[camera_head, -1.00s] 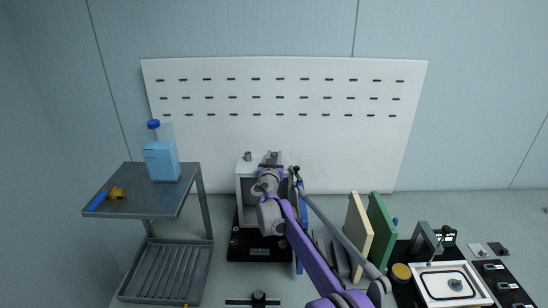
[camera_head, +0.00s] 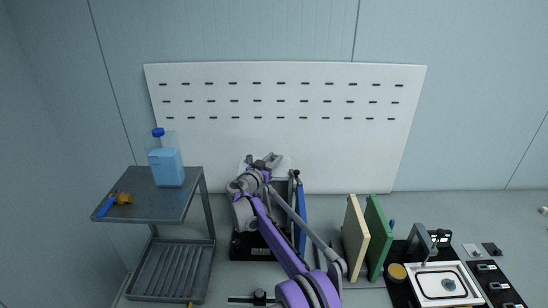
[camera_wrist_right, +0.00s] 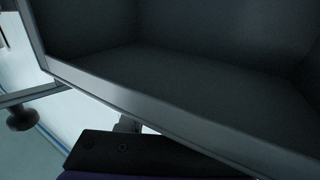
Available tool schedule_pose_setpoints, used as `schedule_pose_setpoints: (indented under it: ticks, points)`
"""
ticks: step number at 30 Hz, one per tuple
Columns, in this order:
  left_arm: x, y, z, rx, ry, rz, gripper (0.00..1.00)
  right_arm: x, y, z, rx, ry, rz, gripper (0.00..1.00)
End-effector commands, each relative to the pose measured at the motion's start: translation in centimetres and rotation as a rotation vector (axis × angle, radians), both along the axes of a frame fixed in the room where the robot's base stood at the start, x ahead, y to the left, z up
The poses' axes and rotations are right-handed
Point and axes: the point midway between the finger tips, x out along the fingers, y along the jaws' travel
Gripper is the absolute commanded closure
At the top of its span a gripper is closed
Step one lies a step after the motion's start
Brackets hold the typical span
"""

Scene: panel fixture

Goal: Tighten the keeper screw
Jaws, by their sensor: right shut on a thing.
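The fixture is a light box on a black base (camera_head: 246,250), at the middle back in the head view and mostly behind my right arm. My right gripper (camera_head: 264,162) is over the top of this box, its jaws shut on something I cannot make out. I cannot pick out the keeper screw for certain. In the right wrist view a dark open box with a grey rim (camera_wrist_right: 150,108) fills most of the picture, very close. A dark round knob (camera_wrist_right: 22,118) stands at its left, apart from the rim. My left gripper is out of view.
A grey cart (camera_head: 165,205) with a blue jug (camera_head: 165,165) stands at the left. A blue panel (camera_head: 300,215) is right beside my arm. Cream (camera_head: 355,238) and green (camera_head: 377,238) panels stand to its right. A white tray (camera_head: 463,297) lies at the lower right.

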Motion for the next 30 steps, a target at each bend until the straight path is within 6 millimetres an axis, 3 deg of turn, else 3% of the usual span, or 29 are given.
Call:
schedule_pose_setpoints:
  ticks: [30]
  points:
    - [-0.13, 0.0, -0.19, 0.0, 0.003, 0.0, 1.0, -0.11, 0.44, -0.53, 0.002, 0.005, -0.165, 1.0]
